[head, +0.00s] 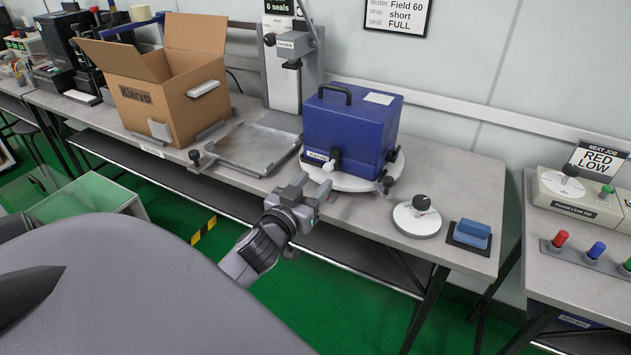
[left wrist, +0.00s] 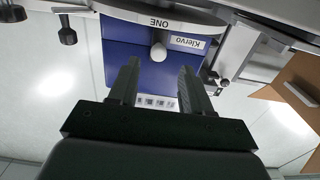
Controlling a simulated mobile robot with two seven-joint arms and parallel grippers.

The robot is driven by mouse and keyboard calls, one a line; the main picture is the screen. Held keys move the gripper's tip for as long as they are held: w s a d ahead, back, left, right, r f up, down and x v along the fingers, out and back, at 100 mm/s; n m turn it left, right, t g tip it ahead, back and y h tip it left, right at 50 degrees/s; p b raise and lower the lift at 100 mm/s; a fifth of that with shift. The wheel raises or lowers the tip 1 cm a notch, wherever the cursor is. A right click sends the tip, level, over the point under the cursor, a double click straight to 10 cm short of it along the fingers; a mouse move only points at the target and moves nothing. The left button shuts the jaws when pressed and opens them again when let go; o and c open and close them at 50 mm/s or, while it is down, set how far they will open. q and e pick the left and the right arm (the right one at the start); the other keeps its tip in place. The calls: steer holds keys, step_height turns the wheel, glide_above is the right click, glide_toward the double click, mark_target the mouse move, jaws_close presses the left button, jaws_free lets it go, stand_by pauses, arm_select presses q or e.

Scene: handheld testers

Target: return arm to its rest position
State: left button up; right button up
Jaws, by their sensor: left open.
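My left gripper (head: 312,188) is in front of the bench, at the front edge near the blue case. Its fingers are apart and nothing shows between them. In the left wrist view its two fingers (left wrist: 157,85) point toward the blue case (left wrist: 120,60), which has a white knob (left wrist: 158,52) and a "Klervo" label. In the head view the blue case (head: 350,130) stands upright on a round white turntable (head: 398,165), with a dark handle on top. A gap between fingers and case cannot be judged exactly. My right gripper is not in view.
An open cardboard box (head: 170,95) stands left of a grey metal tray (head: 250,148). A press stand (head: 282,70) rises behind. A round dial with a black knob (head: 417,218) and a blue pad (head: 470,232) lie right of the case. A second bench (head: 560,228) holds controls.

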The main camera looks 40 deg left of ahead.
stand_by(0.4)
arm_select(q)
steer(key=s+d+f+m+g+h+p, duration=0.2)
steer(key=s+d+f+g+h+p, duration=0.1)
steer(key=s+d, duration=0.6)
steer(key=s+d+f+m+g+h+p, duration=0.3)
steer(key=s+d+f+p, duration=0.2)
steer(key=s+d+f, duration=0.3)
steer(key=shift+s+d+g+h+p, duration=0.3)
steer(key=shift+s+d+g+p, duration=0.1)
steer(key=shift+s+d, duration=0.4)
steer(key=shift+w+f, duration=0.1)
